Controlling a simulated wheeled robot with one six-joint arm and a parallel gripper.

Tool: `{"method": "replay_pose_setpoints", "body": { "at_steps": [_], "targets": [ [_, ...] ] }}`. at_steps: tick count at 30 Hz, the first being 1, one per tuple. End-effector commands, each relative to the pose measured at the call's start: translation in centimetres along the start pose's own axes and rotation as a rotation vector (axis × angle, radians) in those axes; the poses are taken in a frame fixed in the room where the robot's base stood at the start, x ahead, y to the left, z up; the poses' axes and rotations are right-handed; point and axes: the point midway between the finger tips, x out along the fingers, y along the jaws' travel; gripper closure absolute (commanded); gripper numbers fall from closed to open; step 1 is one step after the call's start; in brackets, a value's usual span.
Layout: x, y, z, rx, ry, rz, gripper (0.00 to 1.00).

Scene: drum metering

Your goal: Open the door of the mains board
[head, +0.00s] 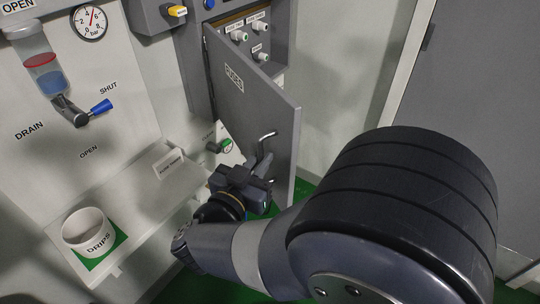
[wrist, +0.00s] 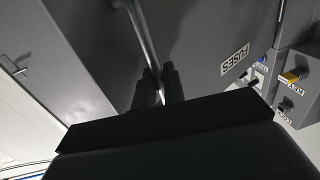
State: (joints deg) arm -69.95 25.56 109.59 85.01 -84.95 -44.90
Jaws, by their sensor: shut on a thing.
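The mains board door (head: 255,100) is a grey panel marked FUSES. It stands partly open, swung out from the board's housing (head: 283,30), and white fuse knobs (head: 240,36) show behind its top edge. My gripper (head: 262,168) is at the lower part of the door's bar handle (head: 267,136). In the wrist view the handle (wrist: 143,35) runs down between the two dark fingers (wrist: 158,88), which are shut on it. The door face (wrist: 205,40) with its FUSES label fills much of that view. The handle's lower end is hidden by my gripper.
A white shelf (head: 130,205) on the left holds a white DRIPS cup (head: 88,232) on a green patch. A drain valve with a blue lever (head: 101,107) is above it. A grey door (head: 478,120) stands at the right.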

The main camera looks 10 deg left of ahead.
Motion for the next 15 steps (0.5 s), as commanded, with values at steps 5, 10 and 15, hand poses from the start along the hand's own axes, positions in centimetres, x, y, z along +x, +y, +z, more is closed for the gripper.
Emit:
{"method": "replay_pose_setpoints", "body": {
  "at_steps": [5, 10, 15],
  "targets": [
    [-0.09, -0.41, -0.43, 0.007, 0.007, -0.007, 1.00],
    [-0.07, -0.40, -0.44, 0.008, 0.006, -0.007, 1.00],
    [-0.06, -0.37, -0.40, 0.007, 0.006, -0.006, 0.80]
  ]
}}
